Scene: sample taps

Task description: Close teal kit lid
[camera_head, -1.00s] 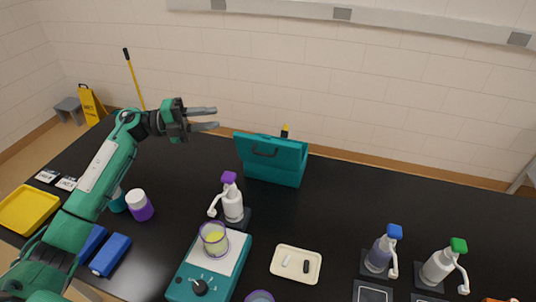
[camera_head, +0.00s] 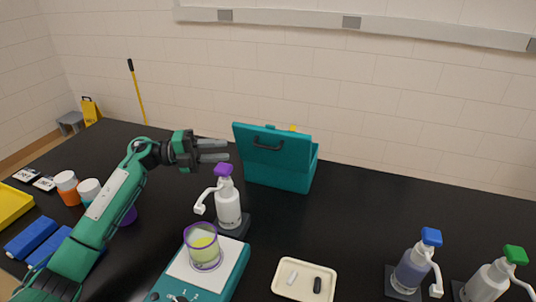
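The teal kit (camera_head: 282,177) stands at the back middle of the black table. Its lid (camera_head: 265,148) is raised and roughly upright, with a dark handle (camera_head: 267,144) on the face toward me. My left gripper (camera_head: 226,151) is just left of the lid, its two grey fingers apart and pointing right toward it. A small gap shows between the fingertips and the lid, and nothing is between the fingers. The inside of the kit is hidden behind the lid. My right gripper is not in view.
A white bottle with a purple pump (camera_head: 227,205) stands below my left gripper, in front of the kit. A teal scale (camera_head: 231,271) holds a cup of yellow liquid (camera_head: 203,247). A cream tray (camera_head: 305,279) lies to the right. The table right of the kit is clear.

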